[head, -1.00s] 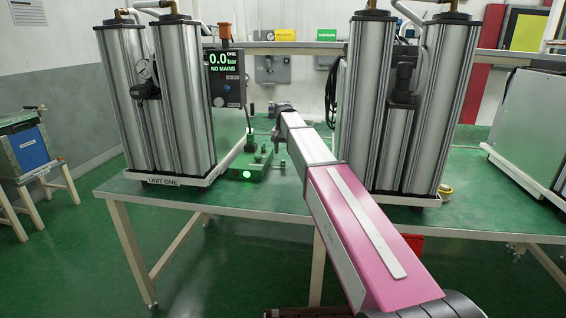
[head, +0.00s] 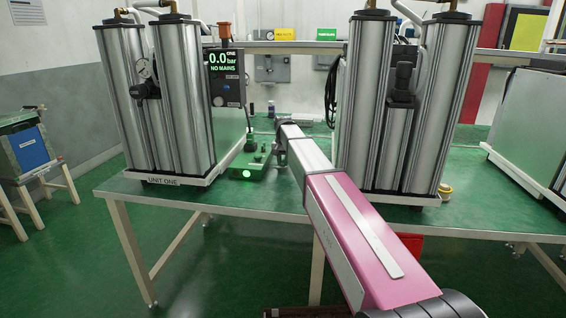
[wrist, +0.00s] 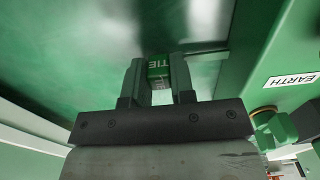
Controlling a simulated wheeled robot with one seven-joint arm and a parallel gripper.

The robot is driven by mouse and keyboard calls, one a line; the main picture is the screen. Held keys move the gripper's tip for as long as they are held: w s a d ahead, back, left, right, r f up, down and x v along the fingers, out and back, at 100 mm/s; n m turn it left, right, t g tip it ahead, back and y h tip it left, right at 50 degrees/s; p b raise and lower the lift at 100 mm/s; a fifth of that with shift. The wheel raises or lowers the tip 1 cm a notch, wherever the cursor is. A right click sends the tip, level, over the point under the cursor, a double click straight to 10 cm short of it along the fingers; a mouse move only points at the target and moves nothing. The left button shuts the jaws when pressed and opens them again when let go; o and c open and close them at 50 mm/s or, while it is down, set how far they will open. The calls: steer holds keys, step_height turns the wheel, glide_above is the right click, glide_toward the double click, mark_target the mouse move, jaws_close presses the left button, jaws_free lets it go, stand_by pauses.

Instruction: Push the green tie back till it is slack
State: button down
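The green tie (wrist: 158,68), a small block marked TIE, sits between the two fingers of my gripper (wrist: 158,82) in the wrist view. A finger lies against each side of it, with no clear gap. How slack it is does not show. In the head view my forearm reaches over the bench, and its end hides the fingers and the tie. A green fixture (head: 246,172) with a lit green lamp stands just left of the arm's end.
A green body with an EARTH label (wrist: 292,80) and a green knob (wrist: 275,130) are close on the right in the wrist view. Silver column units stand left (head: 180,100) and right (head: 365,110) of my arm on the green bench (head: 250,200). The left unit's display (head: 222,62) reads 0.0 bar, NO MAINS.

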steer(key=shift+w+a, duration=0.15)
steer(key=shift+a, duration=0.55)
steer(key=shift+w+a, duration=0.15)
steer(key=shift+a, duration=0.5)
steer(key=c, duration=1)
jaws_free()
steer(key=shift+o, duration=0.2)
step_height(320, 180, up, 11)
steer(key=shift+f, duration=0.1)
